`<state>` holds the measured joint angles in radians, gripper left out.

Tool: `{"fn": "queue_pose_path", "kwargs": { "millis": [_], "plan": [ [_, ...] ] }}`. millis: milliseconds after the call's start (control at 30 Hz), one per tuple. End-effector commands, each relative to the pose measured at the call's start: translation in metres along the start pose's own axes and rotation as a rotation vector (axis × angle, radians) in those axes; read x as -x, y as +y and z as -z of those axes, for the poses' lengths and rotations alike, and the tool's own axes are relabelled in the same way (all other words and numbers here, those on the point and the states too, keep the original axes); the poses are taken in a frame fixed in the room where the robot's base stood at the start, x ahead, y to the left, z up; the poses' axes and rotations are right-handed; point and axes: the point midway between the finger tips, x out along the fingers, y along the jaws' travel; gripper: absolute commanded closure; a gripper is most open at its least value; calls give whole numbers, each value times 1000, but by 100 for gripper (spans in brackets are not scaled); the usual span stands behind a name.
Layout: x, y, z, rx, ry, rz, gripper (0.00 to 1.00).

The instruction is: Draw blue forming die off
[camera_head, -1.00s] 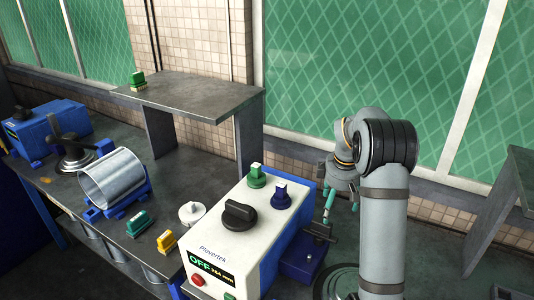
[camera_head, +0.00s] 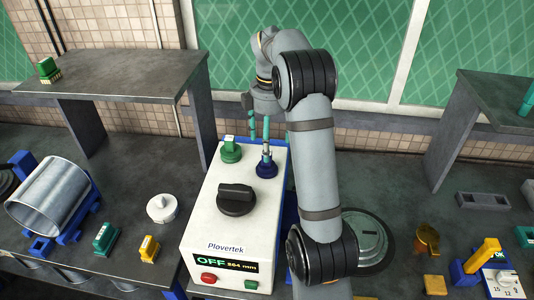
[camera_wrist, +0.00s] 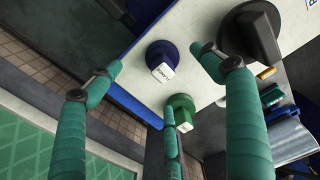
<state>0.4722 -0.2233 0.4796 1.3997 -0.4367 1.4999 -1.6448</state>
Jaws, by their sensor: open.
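The blue forming die (camera_head: 267,169) stands upright on the top of the white Plovertek machine (camera_head: 215,229), near its back right corner. In the wrist view the blue die (camera_wrist: 160,53) shows a round dark blue base and a white label on its top. A green die (camera_head: 231,151) stands beside it on the left; it also shows in the wrist view (camera_wrist: 180,108). My gripper (camera_head: 261,136) is above and behind the blue die, with its teal fingers spread. In the wrist view my gripper (camera_wrist: 157,75) is open and empty, and the blue die lies between its fingertips.
A black dial (camera_head: 236,200) sits in front of the dies. A metal cylinder (camera_head: 48,195), a white round knob (camera_head: 163,208) and small green and yellow blocks are on the bench to the left. A grey shelf (camera_head: 130,82) stands behind left.

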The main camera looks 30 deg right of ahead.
Motion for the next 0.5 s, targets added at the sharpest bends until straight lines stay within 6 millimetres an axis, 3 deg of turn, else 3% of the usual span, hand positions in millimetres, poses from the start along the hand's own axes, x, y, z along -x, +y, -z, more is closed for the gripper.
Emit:
{"fn": "queue_pose_path", "kwargs": {
  "millis": [300, 500],
  "plan": [
    [-57, -2, 1, 1, -1, 5, 20],
    [-79, -1, 1, 1, 0, 2, 20]
  ]
}}
